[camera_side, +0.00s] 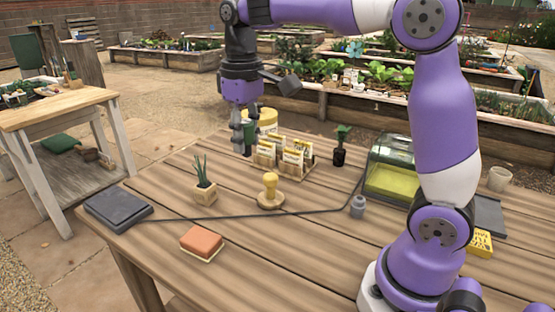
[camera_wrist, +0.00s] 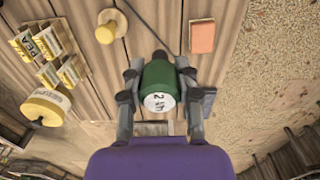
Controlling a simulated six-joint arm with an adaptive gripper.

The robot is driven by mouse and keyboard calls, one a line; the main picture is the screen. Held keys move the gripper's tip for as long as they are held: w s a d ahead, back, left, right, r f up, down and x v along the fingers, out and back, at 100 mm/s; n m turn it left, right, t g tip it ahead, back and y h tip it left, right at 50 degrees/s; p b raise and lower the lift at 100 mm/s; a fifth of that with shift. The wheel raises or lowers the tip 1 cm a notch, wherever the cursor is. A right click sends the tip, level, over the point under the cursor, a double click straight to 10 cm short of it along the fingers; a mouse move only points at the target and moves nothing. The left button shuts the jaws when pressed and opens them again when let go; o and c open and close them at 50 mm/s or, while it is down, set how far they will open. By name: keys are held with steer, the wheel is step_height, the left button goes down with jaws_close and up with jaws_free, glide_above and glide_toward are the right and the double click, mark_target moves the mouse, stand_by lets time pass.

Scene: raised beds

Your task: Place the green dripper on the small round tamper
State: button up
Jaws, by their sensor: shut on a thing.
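My gripper (camera_side: 243,142) is shut on the green dripper (camera_wrist: 158,84), a green cylinder with a white, printed end facing the wrist camera. In the side view the dripper (camera_side: 249,133) is small and partly hidden by the fingers. It is held above the table, toward its far left side. The small round tamper (camera_side: 270,191) is pale yellow, with a knob on a round base. It stands upright on the table, nearer the side camera than my gripper. In the wrist view the tamper (camera_wrist: 110,27) is up and left of the dripper, clear of the fingers.
Seed packets in a wooden holder (camera_side: 285,161) and a yellow tub (camera_side: 267,120) stand near my gripper. Bare table lies between.

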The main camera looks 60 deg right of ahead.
steer(key=d+f, duration=0.2)
steer(key=d, duration=0.1)
steer(key=w+d+f, duration=0.1)
steer(key=d+f, duration=0.1)
steer(key=d, duration=0.2)
steer(key=w+d+f, duration=0.1)
steer(key=d+f, duration=0.1)
steer(key=d, duration=0.1)
steer(key=shift+d+f, duration=0.3)
steer(key=shift+d, duration=0.05)
steer(key=shift+f, duration=2.05)
steer(key=shift+f, duration=0.1)
steer(key=o, duration=0.9)
step_height(320, 180, up, 11)
steer(key=s+a+r+t, duration=0.3)
steer(key=s+a, duration=0.3)
steer(key=a, duration=0.3)
steer(key=s+a+f+t, duration=0.1)
steer(key=s+f, duration=0.1)
steer(key=s+a+f, duration=0.1)
steer(key=s+f, duration=0.1)
steer(key=s, duration=0.1)
steer(key=s+a+f+t, duration=0.1)
steer(key=s+a+f, duration=0.1)
steer(key=shift+s+f+t, duration=0.15)
steer(key=shift+s+t, duration=0.15)
steer(key=shift+s, duration=0.05)
